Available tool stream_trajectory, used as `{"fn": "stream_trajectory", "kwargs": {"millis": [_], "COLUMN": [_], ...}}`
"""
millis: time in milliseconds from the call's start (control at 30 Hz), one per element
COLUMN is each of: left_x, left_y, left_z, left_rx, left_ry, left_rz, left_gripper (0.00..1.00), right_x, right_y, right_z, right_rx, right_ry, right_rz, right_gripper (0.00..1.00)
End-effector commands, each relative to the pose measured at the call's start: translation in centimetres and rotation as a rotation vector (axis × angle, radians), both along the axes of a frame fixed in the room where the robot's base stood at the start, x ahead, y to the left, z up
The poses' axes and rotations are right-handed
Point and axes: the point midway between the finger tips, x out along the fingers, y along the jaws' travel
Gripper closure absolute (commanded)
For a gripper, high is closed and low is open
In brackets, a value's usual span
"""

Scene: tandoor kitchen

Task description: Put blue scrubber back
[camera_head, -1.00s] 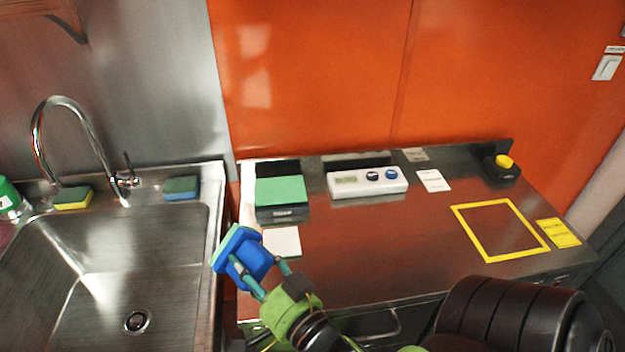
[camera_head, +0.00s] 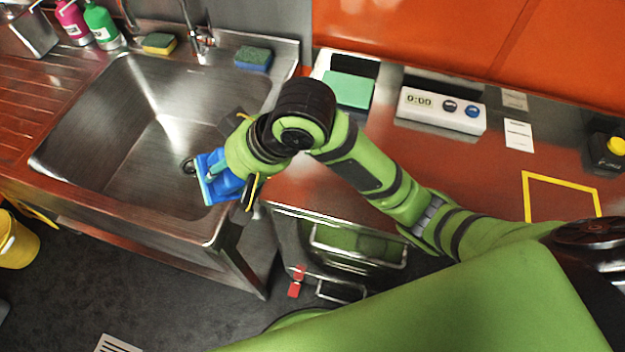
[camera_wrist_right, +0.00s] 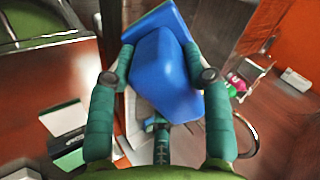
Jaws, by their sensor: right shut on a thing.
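The blue scrubber (camera_head: 212,187) is in the grip of my right gripper (camera_head: 218,172). In the head view it appears over the right front part of the sink basin, near the drain. It also shows in the right wrist view (camera_wrist_right: 165,78), with its thick blue handle between the two fingers of my right gripper (camera_wrist_right: 163,70) and its flat blue head beyond them. The gripper's fingers are partly hidden by my arm in the head view. The height of the scrubber above the basin is hard to tell. My left gripper is not in view.
The steel sink (camera_head: 130,120) has a yellow-green sponge (camera_head: 160,43) and a blue-green sponge (camera_head: 253,58) on its back ledge. Green (camera_head: 101,24) and pink (camera_head: 74,22) bottles stand at the back left. A white timer (camera_head: 440,110) and green-topped box (camera_head: 348,89) stand on the right counter.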

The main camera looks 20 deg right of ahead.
Motion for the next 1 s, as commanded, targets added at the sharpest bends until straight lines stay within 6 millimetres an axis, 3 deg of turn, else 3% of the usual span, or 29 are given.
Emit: {"fn": "stream_trajectory", "kwargs": {"millis": [167,400,600,767,1000], "left_x": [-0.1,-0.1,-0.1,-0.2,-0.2], "left_y": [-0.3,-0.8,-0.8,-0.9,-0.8], "left_z": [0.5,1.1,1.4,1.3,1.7], "left_rx": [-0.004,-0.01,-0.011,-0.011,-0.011], "left_ry": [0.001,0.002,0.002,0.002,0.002], "left_rz": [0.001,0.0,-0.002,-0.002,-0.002], "left_gripper": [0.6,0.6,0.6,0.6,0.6], "right_x": [-2.6,-6.1,-7.1,-6.9,-2.2], "right_y": [-0.9,-8.1,-12.9,-14.3,-15.1], "right_z": [-1.4,-3.0,-2.3,-2.3,-5.0], "right_rx": [-0.208,-0.513,-0.624,-0.65,-0.652], "right_ry": [0.091,0.123,0.105,0.1,0.104], "right_rz": [0.268,0.645,0.776,0.811,0.809], "right_gripper": [0.76,0.76,0.76,0.76,0.76]}}
